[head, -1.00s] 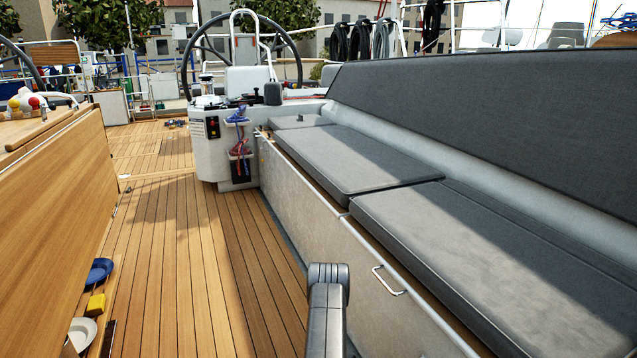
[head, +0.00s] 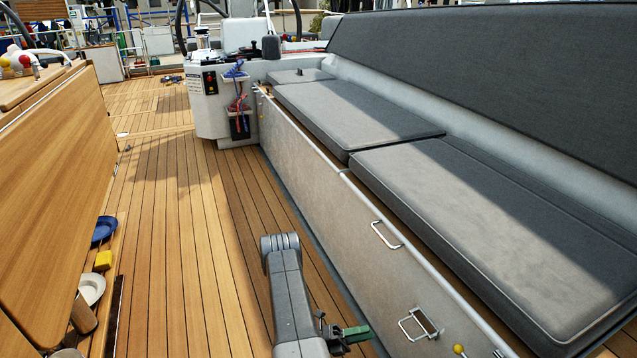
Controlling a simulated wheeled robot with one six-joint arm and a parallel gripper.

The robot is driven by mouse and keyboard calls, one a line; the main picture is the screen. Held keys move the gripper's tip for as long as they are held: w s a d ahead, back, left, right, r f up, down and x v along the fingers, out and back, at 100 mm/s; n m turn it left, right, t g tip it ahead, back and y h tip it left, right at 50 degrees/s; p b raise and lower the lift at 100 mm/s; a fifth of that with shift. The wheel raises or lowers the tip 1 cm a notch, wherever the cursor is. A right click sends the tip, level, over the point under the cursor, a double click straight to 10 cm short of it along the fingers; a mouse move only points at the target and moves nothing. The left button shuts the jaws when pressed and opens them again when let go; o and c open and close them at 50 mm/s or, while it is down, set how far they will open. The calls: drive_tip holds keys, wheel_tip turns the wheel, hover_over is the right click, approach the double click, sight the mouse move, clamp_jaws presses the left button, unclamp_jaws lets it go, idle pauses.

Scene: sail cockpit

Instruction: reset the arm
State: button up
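My grey arm (head: 290,295) rises from the bottom of the head view, over the teak deck and left of the bench. Beside its lower part, at the bottom edge, is a small dark and green piece (head: 345,337) that looks like part of my gripper. Most of it is cut off or hidden behind the arm, so I cannot tell whether it is open or holds anything.
A long bench (head: 376,232) with grey cushions runs along the right. A wooden table (head: 55,190) stands at the left, with a blue bowl (head: 103,230), yellow block (head: 103,260) and white dish (head: 92,288) low beside it. The deck (head: 165,200) between is mostly clear.

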sight(404, 331)
drive_tip(key=x, duration=1.3)
drive_tip(key=shift+s+a+r, duration=0.15)
drive_tip(key=shift+a+r, duration=0.05)
drive_tip(key=shift+r, duration=0.1)
drive_tip(key=c, duration=0.3)
drive_tip(key=d+n+y+p, duration=0.1)
drive_tip(key=y+p, duration=0.1)
drive_tip(key=p, duration=0.2)
drive_tip(key=d+r+n+y+p, duration=0.1)
drive_tip(key=y+p, duration=0.1)
drive_tip(key=p, duration=0.1)
drive_tip(key=d+r+n+y+p, duration=0.1)
drive_tip(key=y+p, duration=0.2)
drive_tip(key=p, duration=0.1)
drive_tip(key=shift+w+r+t+p, duration=0.1)
drive_tip(key=shift+w+t+p, duration=0.2)
drive_tip(key=shift+p, duration=0.05)
drive_tip(key=o, duration=0.3)
drive_tip(key=a, duration=0.6)
drive_tip(key=shift+w+r, duration=0.2)
drive_tip(key=shift+r, duration=0.15)
drive_tip(key=shift+w+a+r, duration=0.1)
drive_tip(key=shift+a, duration=0.4)
drive_tip(key=shift+w+a+r, duration=0.1)
drive_tip(key=shift+a+r, duration=0.05)
drive_tip(key=shift+a, duration=0.4)
drive_tip(key=shift+r, duration=0.1)
